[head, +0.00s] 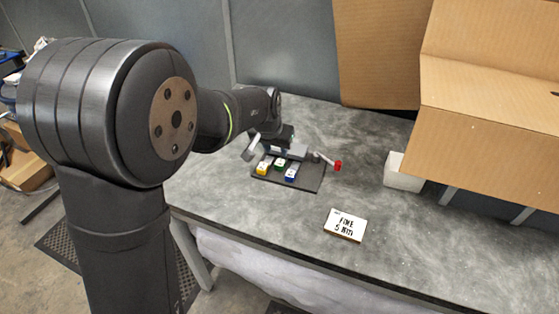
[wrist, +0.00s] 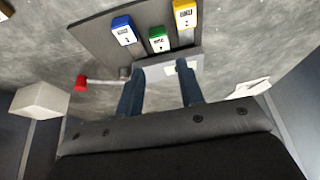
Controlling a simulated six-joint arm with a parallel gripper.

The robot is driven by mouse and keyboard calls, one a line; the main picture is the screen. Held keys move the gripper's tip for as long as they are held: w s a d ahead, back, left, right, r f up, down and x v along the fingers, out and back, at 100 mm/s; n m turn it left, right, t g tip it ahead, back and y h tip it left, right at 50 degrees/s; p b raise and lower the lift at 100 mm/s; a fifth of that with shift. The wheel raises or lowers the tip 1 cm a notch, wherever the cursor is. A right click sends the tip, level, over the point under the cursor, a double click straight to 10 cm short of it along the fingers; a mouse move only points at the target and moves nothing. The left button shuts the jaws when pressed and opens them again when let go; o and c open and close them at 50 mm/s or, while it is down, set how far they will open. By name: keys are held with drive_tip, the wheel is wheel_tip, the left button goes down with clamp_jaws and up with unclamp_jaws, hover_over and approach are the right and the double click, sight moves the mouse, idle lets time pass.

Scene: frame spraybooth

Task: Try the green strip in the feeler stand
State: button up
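The green strip (head: 280,163) lies on a dark mat (head: 316,180), between a blue strip (head: 291,174) and a yellow strip (head: 264,168). In the wrist view the green strip (wrist: 159,42) shows just beyond my fingertips, its label facing up. A pale grey block (wrist: 196,61), seemingly part of the feeler stand, lies behind the strips, with an arm ending in a red knob (head: 338,165). My gripper (wrist: 161,68) is open over the grey block, its fingers apart and nothing seen held. The fingertips and part of the stand are hard to make out in the head view.
A white box (head: 404,172) stands to the right of the stand. A white card with black writing (head: 345,225) is near the table's front edge. Large cardboard boxes (head: 490,110) stand at the back right. The grey tabletop between mat and card is clear.

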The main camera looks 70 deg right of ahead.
sight(280, 162)
drive_tip(key=x, duration=0.9)
drive_tip(key=shift+r, duration=0.1)
drive_tip(key=shift+c, duration=0.2)
